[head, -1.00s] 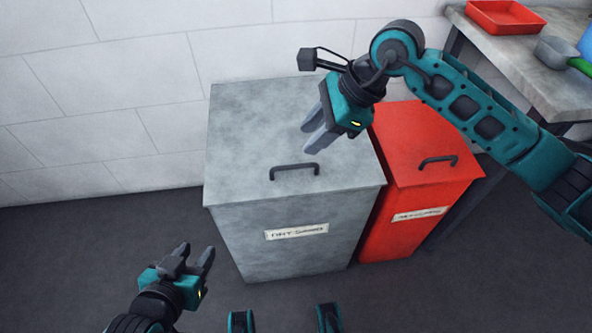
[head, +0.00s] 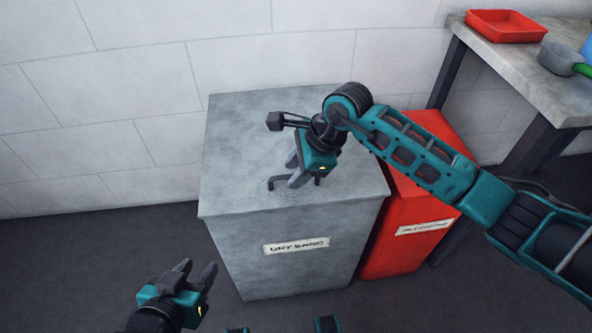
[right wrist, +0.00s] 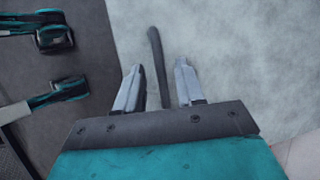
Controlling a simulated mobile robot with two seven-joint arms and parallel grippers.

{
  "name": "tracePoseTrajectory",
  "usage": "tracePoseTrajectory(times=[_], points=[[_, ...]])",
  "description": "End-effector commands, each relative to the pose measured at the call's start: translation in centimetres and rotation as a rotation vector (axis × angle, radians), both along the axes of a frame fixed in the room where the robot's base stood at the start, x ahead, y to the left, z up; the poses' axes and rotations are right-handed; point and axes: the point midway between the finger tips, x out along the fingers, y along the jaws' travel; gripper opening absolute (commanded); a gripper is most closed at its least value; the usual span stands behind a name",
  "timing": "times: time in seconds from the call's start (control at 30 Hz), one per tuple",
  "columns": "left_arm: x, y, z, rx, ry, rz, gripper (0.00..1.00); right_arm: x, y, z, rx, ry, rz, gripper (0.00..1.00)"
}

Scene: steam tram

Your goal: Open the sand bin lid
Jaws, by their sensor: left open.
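The grey sand bin (head: 285,262) stands on the floor by the wall, with a label on its front. Its flat lid (head: 250,125) is closed. The dark bar handle (head: 272,184) on the lid is partly hidden by my right gripper (head: 294,172), which is over it. In the right wrist view, my right gripper (right wrist: 158,67) is open, with the handle (right wrist: 155,45) running between its two parted fingers and apparently not pinched. My left gripper (head: 197,268) is open and empty, low in front of the bin on the left.
A red bin (head: 405,248) stands close against the right side of the grey one, partly behind my right arm. A worktable (head: 500,60) at the upper right carries a red tray (head: 507,26) and a grey scoop-like vessel (head: 560,58). The floor (head: 80,260) at left is clear.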

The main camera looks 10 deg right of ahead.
Motion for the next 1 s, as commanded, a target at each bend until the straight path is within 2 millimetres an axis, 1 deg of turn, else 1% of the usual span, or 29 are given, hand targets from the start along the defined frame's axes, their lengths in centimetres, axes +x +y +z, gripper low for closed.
tracePoseTrajectory(times=[0.27,0.67,1.0], points=[[0.14,-0.07,0.19,-0.001,-0.006,-0.001,0.43,0.03,0.08,-0.11,0.001,0.000,0.000,0.38],[0.22,-0.04,0.27,0.000,-0.011,-0.003,0.43,0.03,0.06,-0.09,0.001,0.000,-0.001,0.01],[0.25,0.02,0.27,0.001,-0.012,-0.002,0.43,0.03,0.06,-0.08,0.000,0.000,-0.001,0.00]])
